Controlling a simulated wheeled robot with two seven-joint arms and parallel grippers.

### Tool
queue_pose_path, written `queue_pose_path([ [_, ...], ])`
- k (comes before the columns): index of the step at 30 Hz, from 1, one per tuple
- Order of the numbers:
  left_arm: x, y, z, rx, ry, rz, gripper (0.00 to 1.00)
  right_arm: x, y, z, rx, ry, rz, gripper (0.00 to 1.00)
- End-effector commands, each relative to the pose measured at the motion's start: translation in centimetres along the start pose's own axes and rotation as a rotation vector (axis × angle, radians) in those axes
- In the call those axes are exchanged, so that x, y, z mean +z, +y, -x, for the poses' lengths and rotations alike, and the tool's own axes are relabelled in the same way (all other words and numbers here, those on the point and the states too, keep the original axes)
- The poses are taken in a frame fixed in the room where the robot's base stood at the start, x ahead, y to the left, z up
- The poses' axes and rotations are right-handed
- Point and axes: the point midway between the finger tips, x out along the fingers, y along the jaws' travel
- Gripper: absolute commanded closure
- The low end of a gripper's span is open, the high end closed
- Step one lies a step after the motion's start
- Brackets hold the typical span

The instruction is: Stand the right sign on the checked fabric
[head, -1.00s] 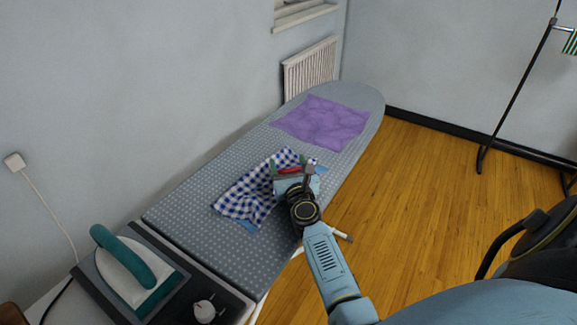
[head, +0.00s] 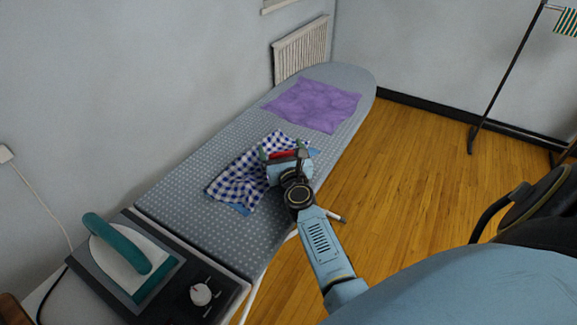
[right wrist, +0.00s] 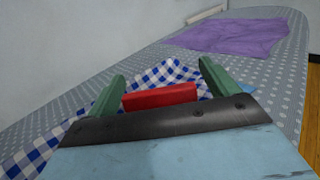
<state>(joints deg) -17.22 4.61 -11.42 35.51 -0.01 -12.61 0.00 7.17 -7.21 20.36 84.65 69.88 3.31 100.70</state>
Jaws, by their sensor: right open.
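The blue-and-white checked fabric (head: 238,180) lies rumpled on the ironing board; in the right wrist view (right wrist: 172,72) it spreads behind and left of the fingers. My right gripper (head: 282,150) is over the fabric's right part with its jaws open. A small red piece, which looks like the sign (head: 283,155), is between its fingers. In the right wrist view my right gripper (right wrist: 162,70) has its green fingers apart on either side of the red sign (right wrist: 160,96). The sign's lower part is hidden by the gripper, so its contact with the fabric cannot be told. My left gripper is out of view.
The dotted ironing board (head: 180,195) carries a purple cloth (head: 318,104) at its far end and an iron (head: 125,260) at its near end. A dial (head: 201,294) is beside the iron. A radiator (head: 301,50) is on the wall behind.

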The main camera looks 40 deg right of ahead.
Motion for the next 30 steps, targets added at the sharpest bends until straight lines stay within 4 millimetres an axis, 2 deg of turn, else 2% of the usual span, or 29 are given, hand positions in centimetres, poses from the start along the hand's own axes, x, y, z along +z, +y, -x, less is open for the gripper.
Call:
queue_pose_path([
  [1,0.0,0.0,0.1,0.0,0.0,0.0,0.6,-0.3,0.1,1.5,0.001,0.005,-0.001,0.13],
  [6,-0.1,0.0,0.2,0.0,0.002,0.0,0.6,-0.1,0.1,5.4,0.0,0.001,-0.002,0.13],
  [12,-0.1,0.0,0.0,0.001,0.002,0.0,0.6,0.0,0.1,9.1,0.001,-0.003,-0.003,0.13],
  [15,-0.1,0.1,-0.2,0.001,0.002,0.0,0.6,0.0,0.1,10.4,0.002,-0.004,-0.002,0.13],
  [21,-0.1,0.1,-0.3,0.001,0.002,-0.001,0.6,0.2,0.1,11.4,0.001,-0.007,-0.003,0.13],
  [30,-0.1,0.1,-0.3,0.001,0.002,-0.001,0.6,0.2,0.1,11.5,0.002,-0.007,-0.003,0.13],
])
